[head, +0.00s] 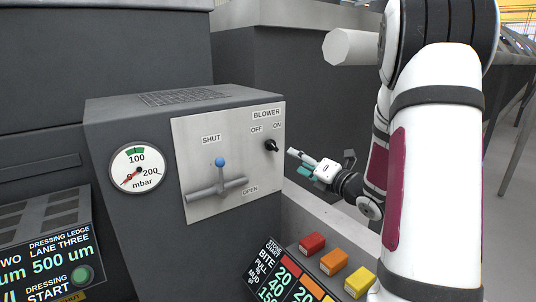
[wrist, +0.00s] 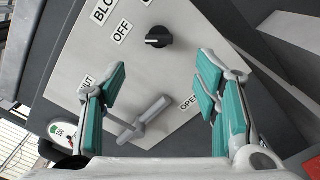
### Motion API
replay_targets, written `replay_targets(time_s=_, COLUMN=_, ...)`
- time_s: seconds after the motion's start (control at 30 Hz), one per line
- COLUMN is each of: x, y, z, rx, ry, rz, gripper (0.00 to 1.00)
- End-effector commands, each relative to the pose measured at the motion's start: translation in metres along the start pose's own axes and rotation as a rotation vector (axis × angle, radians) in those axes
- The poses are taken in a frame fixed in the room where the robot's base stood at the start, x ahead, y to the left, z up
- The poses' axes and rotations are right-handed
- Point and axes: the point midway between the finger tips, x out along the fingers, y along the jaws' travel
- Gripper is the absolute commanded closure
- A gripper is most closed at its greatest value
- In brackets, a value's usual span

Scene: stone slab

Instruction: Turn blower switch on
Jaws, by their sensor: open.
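The blower switch (head: 271,146) is a black rotary knob on a light panel, below the BLOWER, OFF and ON labels. In the wrist view the knob (wrist: 159,37) sits beyond my fingertips, near the top middle. A pale mark on it lies on the side of the OFF label (wrist: 122,32). My gripper (head: 297,160) is to the right of the knob in the head view, apart from it. In the wrist view my gripper (wrist: 161,72) is open, with teal-padded fingers spread and nothing between them. The ON label is hidden at the wrist view's top edge.
A grey T-shaped lever with a blue ball (head: 219,162) stands out from the panel, between SHUT and OPEN labels. A round mbar gauge (head: 137,169) is at left. Red (head: 312,243), orange (head: 334,262) and yellow (head: 358,281) blocks sit below my arm.

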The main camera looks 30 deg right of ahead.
Motion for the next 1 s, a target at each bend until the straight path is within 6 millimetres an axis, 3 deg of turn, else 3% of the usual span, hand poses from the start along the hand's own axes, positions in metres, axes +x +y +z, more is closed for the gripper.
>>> replay_targets(time_s=0.17, x=0.023, y=0.001, z=-0.001, rx=-0.001, ry=0.002, rz=0.004, gripper=0.44)
replay_targets(time_s=0.6, x=0.107, y=0.001, z=-0.001, rx=0.0, ry=0.001, rz=0.002, gripper=0.44)
replay_targets(time_s=0.8, x=0.128, y=0.001, z=-0.001, rx=0.001, ry=0.0, rz=0.002, gripper=0.44)
replay_targets(time_s=1.0, x=0.135, y=0.001, z=0.0, rx=0.001, ry=0.0, rz=0.0, gripper=0.44)
